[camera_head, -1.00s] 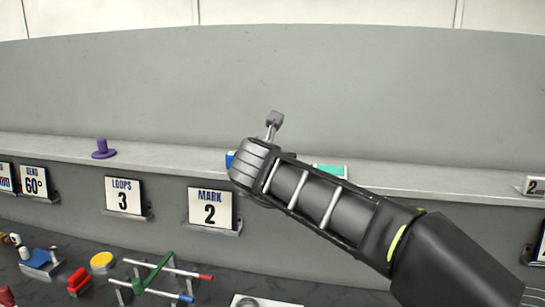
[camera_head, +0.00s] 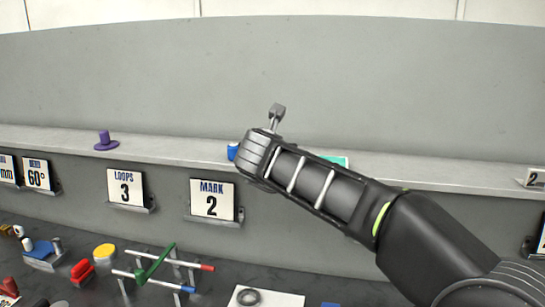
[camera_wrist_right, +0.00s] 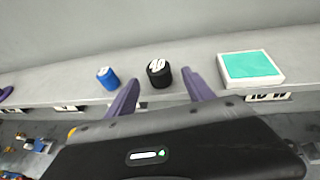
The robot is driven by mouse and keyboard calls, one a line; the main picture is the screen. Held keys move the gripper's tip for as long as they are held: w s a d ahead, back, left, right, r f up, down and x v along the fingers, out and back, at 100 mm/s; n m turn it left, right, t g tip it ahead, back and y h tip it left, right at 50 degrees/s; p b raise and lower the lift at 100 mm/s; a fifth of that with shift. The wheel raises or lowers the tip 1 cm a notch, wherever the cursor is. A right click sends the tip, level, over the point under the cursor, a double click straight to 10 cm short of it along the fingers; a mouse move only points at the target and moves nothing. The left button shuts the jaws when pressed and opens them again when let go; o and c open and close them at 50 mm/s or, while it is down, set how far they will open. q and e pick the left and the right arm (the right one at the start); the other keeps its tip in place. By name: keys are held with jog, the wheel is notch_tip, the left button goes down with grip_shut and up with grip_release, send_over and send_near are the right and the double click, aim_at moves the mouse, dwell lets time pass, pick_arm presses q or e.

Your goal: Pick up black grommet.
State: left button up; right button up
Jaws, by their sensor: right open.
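A black round piece with a ribbed side and a white "10" on its top, which looks like the black grommet (camera_wrist_right: 158,73), stands on the grey ledge in the right wrist view. It is hidden behind my right arm in the head view. My right gripper (camera_wrist_right: 160,92) is open, with its two purple fingers apart. The grommet shows beyond the fingertips, in line with the gap between them, and nothing is held. In the head view the right fingers are hidden by my arm. My left gripper is in neither view.
A blue cylinder (camera_wrist_right: 108,78) stands left of the grommet and a white block with a teal top (camera_wrist_right: 250,68) stands right of it. A purple peg (camera_head: 105,141) is farther left on the ledge (camera_head: 180,152). A grey wall rises behind. Several parts and a dark ring (camera_head: 248,297) lie below.

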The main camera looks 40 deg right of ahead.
jog(key=x, duration=0.4)
jog(key=shift+w+d+f, duration=0.15)
jog(key=shift+w+d, duration=0.05)
jog(key=shift+w, duration=0.1)
jog(key=shift+c, duration=0.3)
grip_shut()
dwell(0.4)
